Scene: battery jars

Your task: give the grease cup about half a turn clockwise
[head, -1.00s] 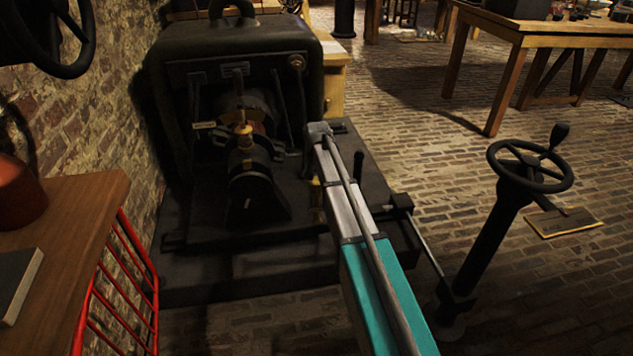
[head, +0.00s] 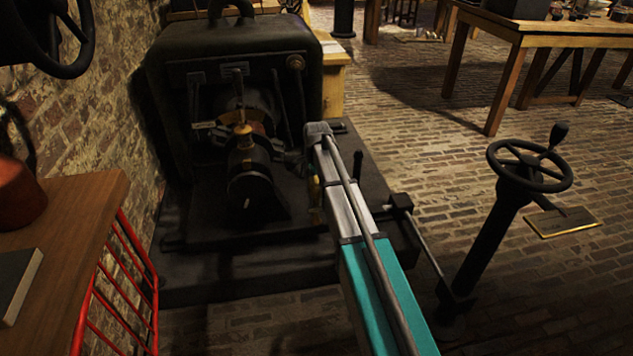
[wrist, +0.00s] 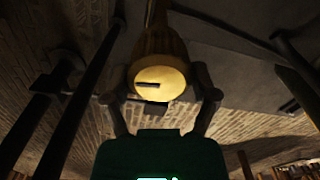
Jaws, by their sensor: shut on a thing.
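The grease cup (wrist: 172,80) shows in the wrist view as a brass body with a pale round end face. A short dark mark lies nearly level on that face, left of its middle. A narrow brass stem runs up from the cup to the top edge. My gripper (wrist: 160,94) has one finger on each side of the cup and is shut on it. In the head view my arm (head: 370,255) reaches to the right side of a dark machine (head: 237,60). My fingertips and their hold are not clear there.
A black handwheel on a post (head: 530,168) stands right of the arm. A wooden bench (head: 90,215) with a red frame is at the left. A wooden table (head: 545,38) stands at the back right. Open brick floor (head: 400,130) lies between.

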